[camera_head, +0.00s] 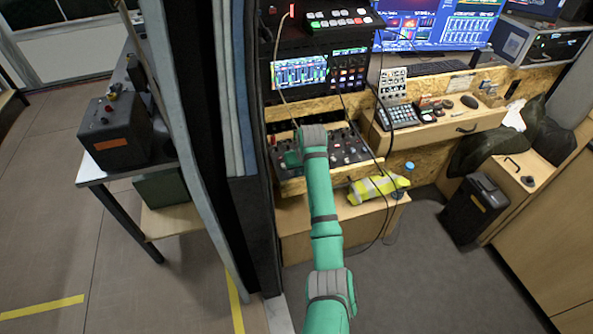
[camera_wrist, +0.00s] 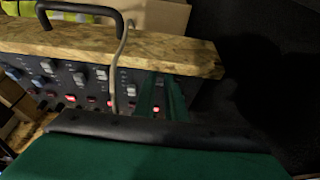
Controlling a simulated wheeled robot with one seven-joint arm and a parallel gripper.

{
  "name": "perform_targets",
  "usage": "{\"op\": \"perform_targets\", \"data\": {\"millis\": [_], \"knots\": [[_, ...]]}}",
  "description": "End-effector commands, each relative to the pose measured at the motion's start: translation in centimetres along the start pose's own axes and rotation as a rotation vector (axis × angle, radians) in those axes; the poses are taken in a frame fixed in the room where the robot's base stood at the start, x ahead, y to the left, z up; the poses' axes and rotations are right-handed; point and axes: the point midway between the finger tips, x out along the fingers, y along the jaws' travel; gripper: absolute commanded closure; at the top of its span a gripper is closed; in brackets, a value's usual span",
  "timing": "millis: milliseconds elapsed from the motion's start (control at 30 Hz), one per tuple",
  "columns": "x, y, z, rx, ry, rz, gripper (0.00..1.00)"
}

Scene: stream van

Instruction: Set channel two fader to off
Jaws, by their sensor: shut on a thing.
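A dark control panel (camera_head: 349,153) with several knobs and faders sits on the plywood desk, below the screens. It also shows upside down in the wrist view (camera_wrist: 55,84), with white-capped controls and red-lit buttons. My gripper (camera_wrist: 163,84) is at one end of the panel, its green fingers low against the surface. It is shut on a small control there, seemingly a fader; the fingers hide it. No channel label is readable, so I cannot tell which channel it is. In the head view my arm covers the panel's left part.
A cable (camera_wrist: 116,70) crosses the panel close to my fingers. A black handle (camera_wrist: 84,8) sits on the plywood edge (camera_wrist: 190,50). A dark partition (camera_head: 243,225) stands close left of my arm. A yellow vest (camera_head: 377,187) and a bottle (camera_head: 408,172) lie below the panel.

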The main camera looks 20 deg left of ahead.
Motion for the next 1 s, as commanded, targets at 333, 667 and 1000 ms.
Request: {"op": "perform_targets", "data": {"millis": [333, 667, 1000], "knots": [[0.1, -0.4, 0.2, -0.003, -0.006, -0.008, 0.7], [-1.7, -0.6, 0.0, -0.007, -0.003, -0.008, 0.7], [-7.9, -0.6, -0.1, -0.009, -0.003, -0.009, 0.7]]}}
